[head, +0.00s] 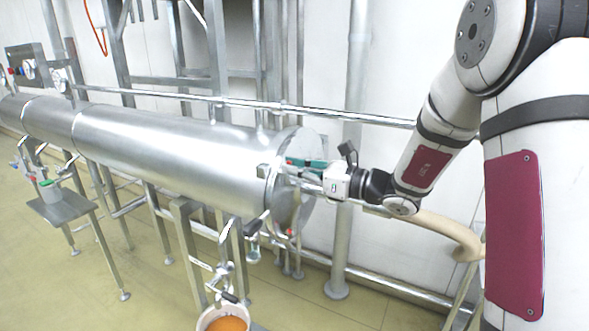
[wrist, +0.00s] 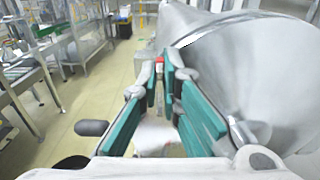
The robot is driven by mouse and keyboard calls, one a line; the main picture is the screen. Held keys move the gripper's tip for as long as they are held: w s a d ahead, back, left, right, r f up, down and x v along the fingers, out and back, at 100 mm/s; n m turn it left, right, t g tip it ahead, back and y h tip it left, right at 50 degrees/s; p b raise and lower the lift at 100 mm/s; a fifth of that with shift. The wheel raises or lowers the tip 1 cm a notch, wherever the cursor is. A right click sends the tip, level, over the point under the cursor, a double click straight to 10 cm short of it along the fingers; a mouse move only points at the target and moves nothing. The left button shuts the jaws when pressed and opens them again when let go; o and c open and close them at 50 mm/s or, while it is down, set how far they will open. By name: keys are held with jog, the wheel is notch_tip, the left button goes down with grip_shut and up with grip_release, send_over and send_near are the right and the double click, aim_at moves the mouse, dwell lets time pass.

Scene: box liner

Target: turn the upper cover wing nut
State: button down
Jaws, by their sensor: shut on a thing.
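The steel cylinder's round end cover (head: 305,212) faces right in the head view. My gripper (head: 290,164), with green pads, reaches along the cover's upper part from the right. In the wrist view my gripper (wrist: 160,75) is shut on the upper cover wing nut, with grey metal showing between and around the fingertips. The fingers hide most of the nut, and I cannot tell how far it is turned. The large grey cylinder fills the right of the wrist view.
A bucket with orange contents (head: 227,318) is below the cover. A small side table (head: 62,208) stands at left. A long steel rail (head: 330,114) runs above and behind my gripper. Open floor shows at left.

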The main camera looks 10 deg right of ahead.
jog(key=shift+n, duration=0.3)
jog(key=n+b, duration=0.4)
jog(key=shift+s+a+f+n, duration=0.15)
jog(key=shift+a+f+n, duration=0.05)
jog(key=shift+a+n, duration=0.1)
jog(key=n+b, duration=0.1)
jog(key=b, duration=0.1)
jog(key=n+b, duration=0.3)
jog(key=b, duration=0.1)
jog(key=shift+s+a+f+n, duration=0.1)
jog(key=shift+s+f+n, duration=0.1)
jog(key=shift+f+n, duration=0.1)
jog(key=n+b, duration=0.1)
jog(key=b, duration=0.1)
jog(key=n+b, duration=0.2)
jog(key=b, duration=0.1)
jog(key=n+b, duration=0.1)
jog(key=b, duration=0.2)
jog(key=shift+s+a+f+n, duration=0.15)
jog(key=shift+f+n, duration=0.15)
jog(key=n+b, duration=0.2)
jog(key=b, duration=0.3)
jog(key=shift+f+n, duration=0.2)
jog(key=shift+n, duration=0.2)
jog(key=n+b, duration=0.1)
jog(key=b, duration=0.2)
jog(key=shift+s+n, duration=0.1)
jog(key=shift+n, duration=0.2)
jog(key=shift+b, duration=0.4)
